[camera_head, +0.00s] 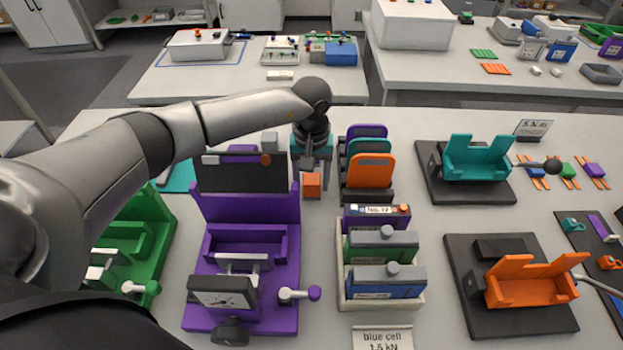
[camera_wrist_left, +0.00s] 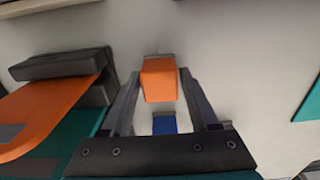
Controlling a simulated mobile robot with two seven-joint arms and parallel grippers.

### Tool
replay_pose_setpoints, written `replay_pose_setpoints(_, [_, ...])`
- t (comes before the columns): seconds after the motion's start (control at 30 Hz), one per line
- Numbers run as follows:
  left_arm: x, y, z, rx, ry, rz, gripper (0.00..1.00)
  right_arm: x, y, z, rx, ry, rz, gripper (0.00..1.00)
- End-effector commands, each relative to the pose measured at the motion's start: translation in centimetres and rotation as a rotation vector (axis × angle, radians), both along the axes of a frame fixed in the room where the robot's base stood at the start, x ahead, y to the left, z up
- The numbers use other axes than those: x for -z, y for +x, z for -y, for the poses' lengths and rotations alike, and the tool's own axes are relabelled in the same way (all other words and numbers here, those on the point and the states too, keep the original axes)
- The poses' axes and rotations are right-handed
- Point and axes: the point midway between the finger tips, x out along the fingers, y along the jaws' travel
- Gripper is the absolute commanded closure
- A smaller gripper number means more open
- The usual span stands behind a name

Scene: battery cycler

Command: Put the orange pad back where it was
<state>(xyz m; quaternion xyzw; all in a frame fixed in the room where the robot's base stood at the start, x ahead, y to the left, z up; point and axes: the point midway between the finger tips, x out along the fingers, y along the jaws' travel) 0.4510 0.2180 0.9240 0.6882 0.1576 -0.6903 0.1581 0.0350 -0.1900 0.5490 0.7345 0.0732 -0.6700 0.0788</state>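A small orange block (camera_head: 312,185), apparently the orange pad, is at the fingertips of my left gripper (camera_head: 313,172), left of a rack of upright plates. In the left wrist view the orange block (camera_wrist_left: 159,80) lies between the two fingertips of the left gripper (camera_wrist_left: 160,72), with grey at its far end. The fingers are close to its sides; I cannot tell whether they touch it. A small blue block (camera_wrist_left: 164,124) shows between the fingers nearer the palm. My right gripper is in neither view.
The rack holds an orange plate (camera_head: 371,172), with teal and purple plates behind. A purple fixture (camera_head: 290,235) stands at left, a tray of cells (camera_head: 415,298) in front. Teal (camera_head: 480,160) and orange (camera_head: 530,290) cradles stand at right.

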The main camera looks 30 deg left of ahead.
Motion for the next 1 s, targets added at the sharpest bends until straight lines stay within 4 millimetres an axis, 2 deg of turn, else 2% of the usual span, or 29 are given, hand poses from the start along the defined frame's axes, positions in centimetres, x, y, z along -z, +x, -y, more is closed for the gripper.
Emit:
replay_pose_setpoints(0.03, [0.0, 0.0, 0.0, 0.0, 0.0, 0.0, 0.32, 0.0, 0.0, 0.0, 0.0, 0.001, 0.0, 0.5])
replay_pose_setpoints(0.17, [0.0, 0.0, 0.0, 0.0, 0.0, 0.0, 0.18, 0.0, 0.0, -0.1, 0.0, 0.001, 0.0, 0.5])
replay_pose_setpoints(0.53, [-0.5, 0.0, 0.0, 0.0, 0.0, 0.0, 0.18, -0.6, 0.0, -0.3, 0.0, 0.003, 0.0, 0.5])
replay_pose_setpoints(0.67, [-2.8, 0.2, 0.0, 0.002, 0.001, 0.006, 0.18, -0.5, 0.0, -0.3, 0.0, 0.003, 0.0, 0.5])
replay_pose_setpoints(1.0, [-9.9, 0.1, 0.0, 0.001, 0.0, 0.004, 0.18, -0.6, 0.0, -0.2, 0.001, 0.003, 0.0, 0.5])
